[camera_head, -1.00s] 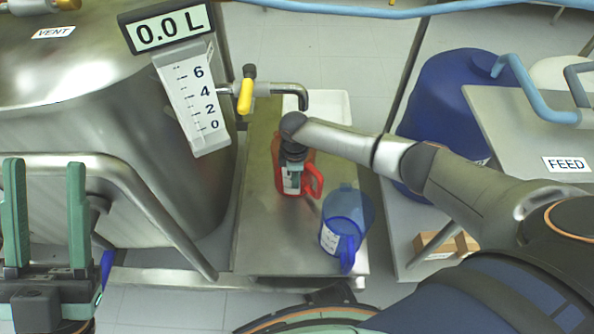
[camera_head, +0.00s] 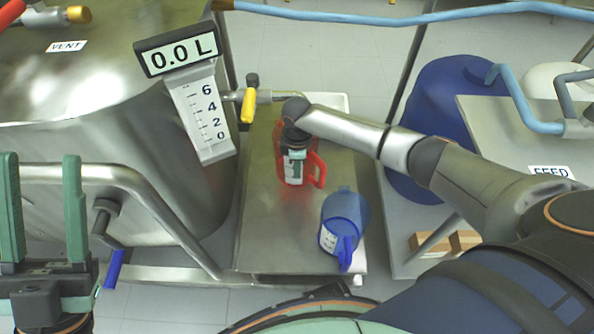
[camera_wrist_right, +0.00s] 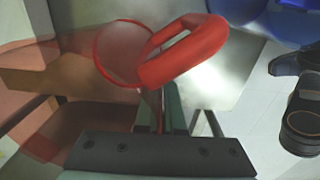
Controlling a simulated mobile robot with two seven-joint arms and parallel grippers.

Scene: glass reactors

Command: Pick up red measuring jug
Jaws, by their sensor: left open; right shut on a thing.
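The red measuring jug (camera_head: 284,174) is transparent, with a solid red handle (camera_head: 318,171) on its right and a pale label. It is over the steel bench (camera_head: 265,240) beside the reactor; whether its base touches the bench is unclear. My right gripper (camera_head: 296,153) reaches in from the right and is shut on the red jug. The right wrist view shows the jug's handle (camera_wrist_right: 185,52) close to my gripper's fingers (camera_wrist_right: 165,112). My left gripper (camera_head: 41,168) is open and empty at the far left, in front of the reactor.
A blue jug (camera_head: 345,211) stands just in front and right of the red one. A steel reactor (camera_head: 100,150) fills the left, with a yellow-handled tap (camera_head: 248,105) reaching over the bench. A white tray (camera_head: 340,103) lies behind. A blue drum (camera_head: 440,100) stands right.

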